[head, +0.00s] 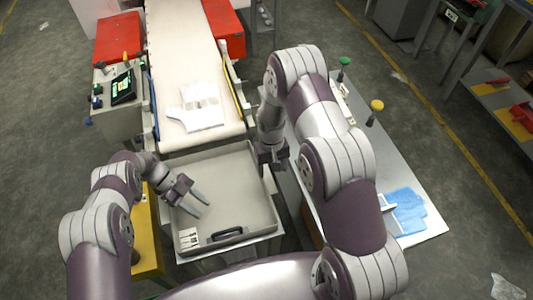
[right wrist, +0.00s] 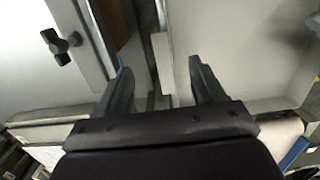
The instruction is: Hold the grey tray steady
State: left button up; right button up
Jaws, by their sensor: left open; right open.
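The grey tray (head: 238,190) lies in front of me at the end of the conveyor, with a black handle and a white label near its front edge. My left gripper (head: 202,207) is open and empty over the left part of the tray floor. My right gripper (head: 273,162) is at the tray's far right corner. In the right wrist view my right gripper (right wrist: 163,85) has its two fingers spread apart. A narrow upright edge and pale surfaces show beyond them; I cannot tell whether the tray rim is between the fingers.
A control box (head: 121,87) stands at the left.

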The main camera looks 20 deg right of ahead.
jog(key=t, duration=0.1)
send_over(267, 177)
notch_tip(267, 177, down, 12)
jog(key=shift+w+f, duration=0.1)
jog(key=shift+f, duration=0.1)
grip_shut()
